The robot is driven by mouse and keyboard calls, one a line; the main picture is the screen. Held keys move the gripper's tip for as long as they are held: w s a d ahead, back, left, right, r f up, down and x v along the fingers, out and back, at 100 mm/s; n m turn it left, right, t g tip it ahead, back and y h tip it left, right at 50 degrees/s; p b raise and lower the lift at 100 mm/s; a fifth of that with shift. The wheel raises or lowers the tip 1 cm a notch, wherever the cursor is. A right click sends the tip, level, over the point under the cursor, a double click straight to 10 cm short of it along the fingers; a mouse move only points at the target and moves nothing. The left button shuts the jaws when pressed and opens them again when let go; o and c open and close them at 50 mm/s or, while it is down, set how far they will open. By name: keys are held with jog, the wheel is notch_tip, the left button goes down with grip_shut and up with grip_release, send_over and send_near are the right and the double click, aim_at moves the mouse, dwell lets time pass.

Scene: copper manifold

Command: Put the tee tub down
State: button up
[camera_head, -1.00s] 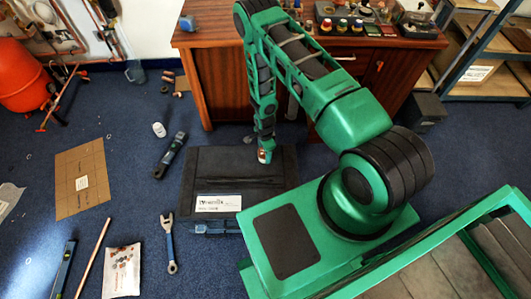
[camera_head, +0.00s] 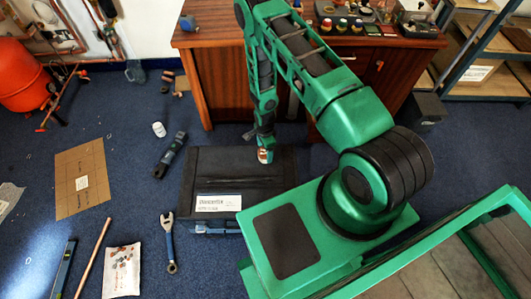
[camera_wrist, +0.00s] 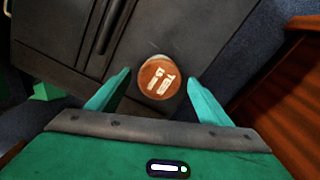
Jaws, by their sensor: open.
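The tee tub (camera_wrist: 160,78) is a small round tub with a brown lid and white marks on it. In the wrist view it sits between the two green fingers of my gripper (camera_wrist: 158,77), which are apart, with a visible gap on each side. In the head view the tub (camera_head: 264,156) is upright on the right back part of the black toolbox lid (camera_head: 215,165). My gripper (camera_head: 264,143) is just above and around it there, and its fingers are too small to make out.
A wooden desk (camera_head: 222,85) stands right behind the toolbox. On the blue carpet to the left lie a wrench (camera_head: 169,245), a dark tool (camera_head: 170,155), a white cup-like item (camera_head: 159,129) and a cardboard sheet (camera_head: 81,180). Bare lid lies left of the tub.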

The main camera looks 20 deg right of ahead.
notch_tip(320, 180, up, 10)
notch_tip(320, 180, up, 17)
jog(key=n, duration=0.3)
send_over(265, 152)
jog(key=w+d, duration=0.1)
jog(key=d, duration=0.6)
jog(key=s+d+r+n+h, duration=0.1)
jog(key=s+d+r, duration=0.2)
jog(key=r, duration=0.5)
jog(key=s+d+r+n, duration=0.2)
jog(key=r, duration=0.6)
jog(key=s+r+n, duration=0.2)
jog(key=s+r, duration=0.6)
jog(key=s, duration=0.4)
jog(key=s+d+r+n+y, duration=0.1)
jog(key=s+r+n, duration=0.2)
jog(key=s+r, duration=0.6)
jog(key=s, duration=0.4)
jog(key=shift+d+n, duration=0.2)
jog(key=shift+n, duration=0.1)
jog(key=shift+r, duration=0.1)
